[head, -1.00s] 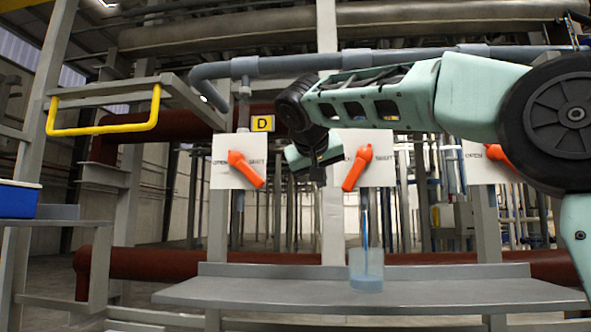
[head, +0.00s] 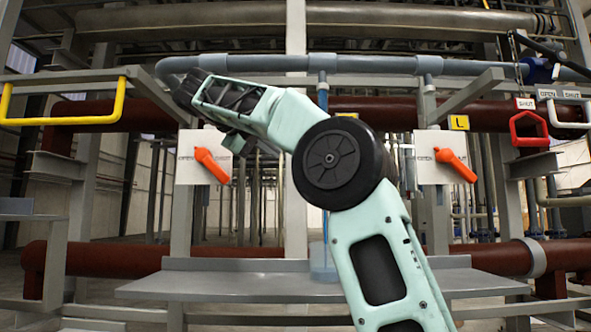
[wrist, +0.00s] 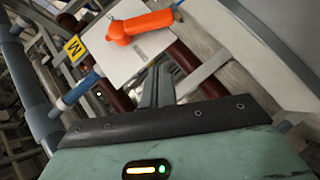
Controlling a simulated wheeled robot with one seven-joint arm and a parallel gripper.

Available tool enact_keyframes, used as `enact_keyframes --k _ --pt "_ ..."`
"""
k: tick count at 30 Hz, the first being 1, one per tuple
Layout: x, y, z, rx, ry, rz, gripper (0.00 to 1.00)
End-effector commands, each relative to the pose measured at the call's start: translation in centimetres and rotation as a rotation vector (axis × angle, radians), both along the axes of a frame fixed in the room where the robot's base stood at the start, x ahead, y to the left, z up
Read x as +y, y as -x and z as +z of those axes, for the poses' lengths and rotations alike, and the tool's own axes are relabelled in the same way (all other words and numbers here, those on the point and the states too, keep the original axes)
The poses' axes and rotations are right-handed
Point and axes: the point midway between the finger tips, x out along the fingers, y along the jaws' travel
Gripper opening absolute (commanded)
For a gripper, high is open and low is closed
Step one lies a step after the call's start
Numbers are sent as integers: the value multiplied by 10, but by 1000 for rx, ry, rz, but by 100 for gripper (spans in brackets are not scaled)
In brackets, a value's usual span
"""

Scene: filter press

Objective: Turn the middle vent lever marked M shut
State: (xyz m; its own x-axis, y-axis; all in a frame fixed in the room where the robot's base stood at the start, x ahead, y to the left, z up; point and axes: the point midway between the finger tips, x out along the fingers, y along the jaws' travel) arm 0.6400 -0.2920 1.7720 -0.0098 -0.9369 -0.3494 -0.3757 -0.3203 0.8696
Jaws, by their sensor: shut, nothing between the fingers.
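The middle plate, its M tag (wrist: 73,48) and orange lever (wrist: 140,24) show in the wrist view. The lever lies across the white plate (wrist: 140,58), its handle pointing to the upper right of that tilted picture. The plate's lettering is too small to read there. In the head view my arm hides this plate and lever. My gripper (head: 238,146) is just right of the left-hand plate in the head view. In the wrist view its fingers (wrist: 155,84) are shut and empty, pointing towards the M plate, apart from the lever.
A left orange lever (head: 211,165) and a right one (head: 455,164), by the L tag (head: 459,122), slant down-right. A clear cup (head: 322,263) stands on the grey shelf (head: 215,288). Yellow (head: 72,120) and red (head: 529,130) handles flank the rig. A grey-blue pipe (head: 275,63) crosses above.

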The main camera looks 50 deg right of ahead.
Motion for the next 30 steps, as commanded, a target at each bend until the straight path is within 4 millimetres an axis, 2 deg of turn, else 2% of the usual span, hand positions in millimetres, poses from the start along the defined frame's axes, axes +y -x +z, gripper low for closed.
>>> enact_keyframes --k 3,9,18,30 --pt "-23 2 -7 1 1 -6 0" --pt "-54 6 -20 0 1 -4 0" --pt "-69 24 -35 -1 0 0 0" --pt "-71 27 -38 -1 -1 1 0"
